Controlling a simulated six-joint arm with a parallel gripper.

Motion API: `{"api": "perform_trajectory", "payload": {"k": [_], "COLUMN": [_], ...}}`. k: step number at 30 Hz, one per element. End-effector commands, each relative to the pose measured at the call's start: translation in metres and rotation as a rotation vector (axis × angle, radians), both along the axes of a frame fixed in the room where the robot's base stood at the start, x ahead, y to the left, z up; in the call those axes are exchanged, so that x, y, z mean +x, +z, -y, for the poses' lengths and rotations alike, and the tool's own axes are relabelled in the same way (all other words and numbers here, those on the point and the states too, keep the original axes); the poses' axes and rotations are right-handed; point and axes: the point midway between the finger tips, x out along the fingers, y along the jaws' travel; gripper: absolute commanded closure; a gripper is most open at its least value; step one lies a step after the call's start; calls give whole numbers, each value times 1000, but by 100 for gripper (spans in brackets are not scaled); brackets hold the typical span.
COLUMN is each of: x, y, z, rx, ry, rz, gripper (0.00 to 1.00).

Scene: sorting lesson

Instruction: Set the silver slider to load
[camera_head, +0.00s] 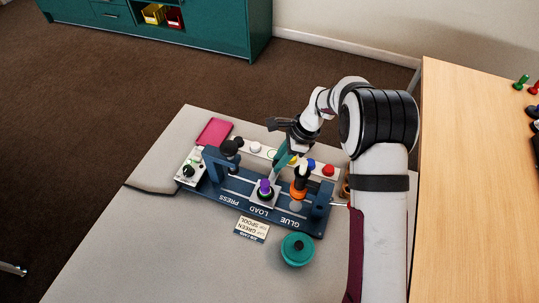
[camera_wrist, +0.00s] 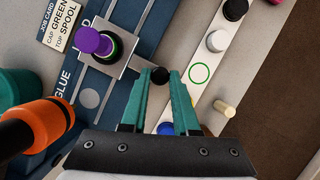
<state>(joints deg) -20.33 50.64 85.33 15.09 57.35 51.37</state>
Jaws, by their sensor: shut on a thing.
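The silver slider (camera_wrist: 110,63) is a square metal plate on the blue base (camera_head: 225,205), with an arm running to a round black knob (camera_wrist: 160,75). It also shows in the head view (camera_head: 274,198), in line with the word LOAD. On the plate stands a dark spool with a green ring (camera_wrist: 115,47) and a purple piece (camera_wrist: 95,41) on top. My gripper (camera_wrist: 160,84) is shut on the black knob, its teal fingers on either side of it. In the head view my gripper (camera_head: 279,168) is behind the slider, its tips partly hidden.
An orange-collared glue post (camera_head: 299,190) stands close right of the slider, at GLUE. A press frame (camera_head: 212,167) stands left, at PRESS. Behind is a white rack (camera_head: 262,152) with coloured pieces. A teal lidded pot (camera_head: 298,249) and a job card (camera_head: 251,229) lie in front.

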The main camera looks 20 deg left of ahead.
Motion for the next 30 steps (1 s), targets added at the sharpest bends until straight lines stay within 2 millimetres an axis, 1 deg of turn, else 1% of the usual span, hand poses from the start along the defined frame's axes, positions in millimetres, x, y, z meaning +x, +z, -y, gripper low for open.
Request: {"api": "perform_trajectory", "payload": {"k": [6,7,11,12,19,22,23,26,30], "x": [1,1,0,0,0,2,3,7,13], "y": [1,1,0,0,1,7,12,35,78], "z": [0,0,-1,-1,0,2,4,12,29], "rx": [1,1,0,0,0,0,1,2,1], "ry": [0,0,1,1,0,0,-1,-2,-2], "rz": [2,2,1,1,0,1,3,4,6], "gripper": [100,66,43,41,41,41,41,41,41]}}
